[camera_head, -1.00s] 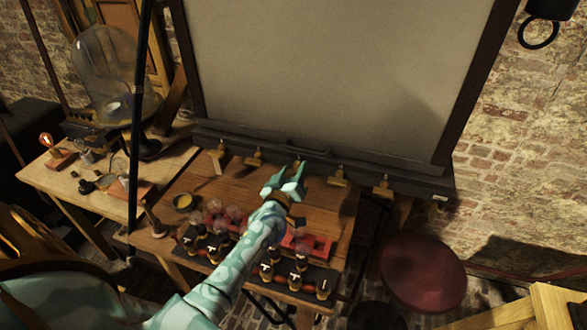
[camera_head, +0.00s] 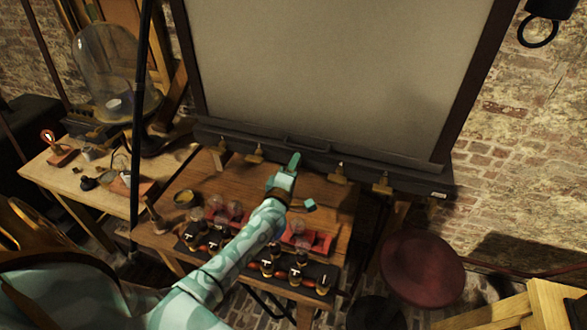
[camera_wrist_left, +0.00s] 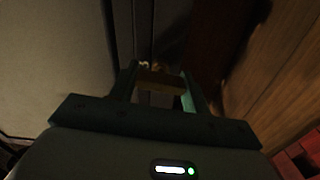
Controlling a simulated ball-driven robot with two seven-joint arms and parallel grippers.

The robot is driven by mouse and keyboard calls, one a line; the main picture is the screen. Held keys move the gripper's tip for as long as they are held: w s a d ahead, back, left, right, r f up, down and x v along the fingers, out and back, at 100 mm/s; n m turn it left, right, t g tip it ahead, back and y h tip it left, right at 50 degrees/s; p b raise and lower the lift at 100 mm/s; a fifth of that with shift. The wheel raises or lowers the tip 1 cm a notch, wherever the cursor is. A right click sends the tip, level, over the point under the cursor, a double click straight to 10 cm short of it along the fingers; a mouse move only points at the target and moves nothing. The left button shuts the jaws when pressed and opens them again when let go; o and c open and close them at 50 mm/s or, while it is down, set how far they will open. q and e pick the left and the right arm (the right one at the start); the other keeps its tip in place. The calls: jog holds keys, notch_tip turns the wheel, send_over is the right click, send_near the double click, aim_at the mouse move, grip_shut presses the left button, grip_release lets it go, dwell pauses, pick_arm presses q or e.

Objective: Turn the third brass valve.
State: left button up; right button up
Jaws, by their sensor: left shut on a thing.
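Several brass valves hang in a row along the dark rail under the large pale panel. The first valve (camera_head: 222,148) and the second valve (camera_head: 254,153) are left of my left gripper (camera_head: 288,173). Two more brass valves (camera_head: 340,173) are to its right. My left gripper covers the third valve's place in the head view. In the left wrist view, a brass piece, the third valve (camera_wrist_left: 160,83), lies between the two fingers of the left gripper (camera_wrist_left: 160,92), which is shut on it. My right gripper is not in view.
A wooden table (camera_head: 325,195) below the rail holds red-based glass jars (camera_head: 299,228) and dark-based knobs (camera_head: 295,275) under my left forearm. A small bowl (camera_head: 184,198) stands at left. A red stool (camera_head: 422,267) is at right. A glass dome (camera_head: 104,62) stands on the side table.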

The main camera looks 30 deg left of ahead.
pick_arm(q)
jog(key=shift+n, duration=0.8)
jog(key=shift+o, duration=0.2)
jog(key=shift+c, duration=0.2)
jog(key=o, duration=1)
jog(key=v, duration=1.6)
jog(key=shift+s+p, duration=0.2)
jog(key=shift+p, duration=0.1)
jog(key=shift+a+f, duration=0.1)
